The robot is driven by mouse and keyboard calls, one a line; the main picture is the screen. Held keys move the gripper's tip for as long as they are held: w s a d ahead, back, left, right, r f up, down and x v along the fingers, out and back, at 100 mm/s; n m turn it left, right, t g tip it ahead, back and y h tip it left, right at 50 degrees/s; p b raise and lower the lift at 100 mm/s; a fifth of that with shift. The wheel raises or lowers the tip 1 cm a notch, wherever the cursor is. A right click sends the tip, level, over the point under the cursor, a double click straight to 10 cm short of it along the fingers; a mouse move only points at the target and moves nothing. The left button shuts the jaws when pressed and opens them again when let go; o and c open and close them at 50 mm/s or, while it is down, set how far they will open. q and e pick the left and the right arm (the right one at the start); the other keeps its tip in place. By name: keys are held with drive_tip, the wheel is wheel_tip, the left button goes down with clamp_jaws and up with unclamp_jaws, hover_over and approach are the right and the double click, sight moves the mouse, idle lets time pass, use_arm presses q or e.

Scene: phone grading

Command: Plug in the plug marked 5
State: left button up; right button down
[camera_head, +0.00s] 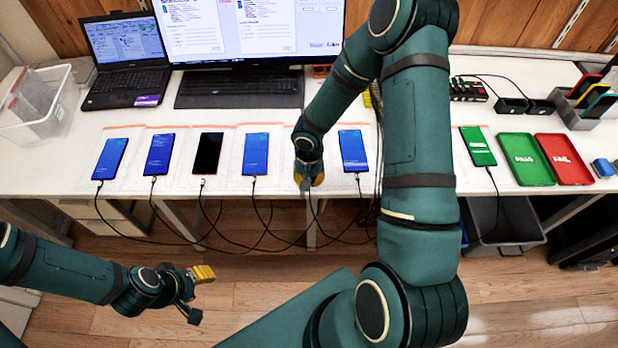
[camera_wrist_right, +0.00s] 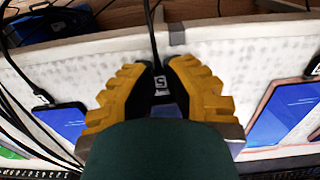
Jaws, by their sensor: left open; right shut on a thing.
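My right gripper (camera_head: 309,184) is at the table's front edge, above the fifth phone place from the left. In the right wrist view its yellow fingers (camera_wrist_right: 160,85) are shut on a black plug (camera_wrist_right: 160,84) with a small white label, its number hard to read. The plug's cable (camera_wrist_right: 152,35) runs away over the table edge. A blue-lit phone (camera_wrist_right: 166,110) shows just beyond the plug, mostly hidden by the gripper; I cannot tell whether the plug is seated in it. My left gripper (camera_head: 200,295) is open and empty, low over the floor.
Other phones lie in a row: several blue ones, such as the far-left one (camera_head: 110,158), one dark phone (camera_head: 207,153) and a green-screened phone (camera_head: 477,145). Cables hang off the front edge. Green (camera_head: 526,180) and red (camera_head: 564,180) trays are at right; a laptop (camera_head: 125,85) is behind.

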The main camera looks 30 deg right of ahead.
sight(309, 179)
wheel_tip(309, 179, up, 9)
drive_tip(key=shift+r+p, duration=0.15)
drive_tip(key=shift+p, duration=0.8)
drive_tip(key=f+b, duration=0.1)
drive_tip(key=f, duration=0.1)
drive_tip(key=s+f+b, duration=0.1)
drive_tip(key=f+b, duration=0.1)
drive_tip(key=a+f+b, duration=0.1)
drive_tip(key=f+b, duration=0.1)
drive_tip(key=shift+s+f, duration=0.3)
drive_tip(key=shift+f, duration=0.05)
drive_tip(key=shift+w+d+f+b, duration=0.2)
drive_tip(key=shift+w+f, duration=0.15)
drive_tip(key=shift+f, duration=0.35)
drive_tip(key=shift+w+d+f+b, duration=0.2)
drive_tip(key=shift+w+f, duration=0.15)
drive_tip(key=shift+f, duration=0.3)
drive_tip(key=shift+w+d+b, duration=0.2)
drive_tip(key=shift+w+b, duration=0.15)
idle(0.3)
drive_tip(key=shift+w+d+b, duration=0.1)
drive_tip(key=shift+w+b, duration=0.05)
drive_tip(key=shift+b, duration=0.4)
idle(1.8)
drive_tip(key=c, duration=1)
unclamp_jaws()
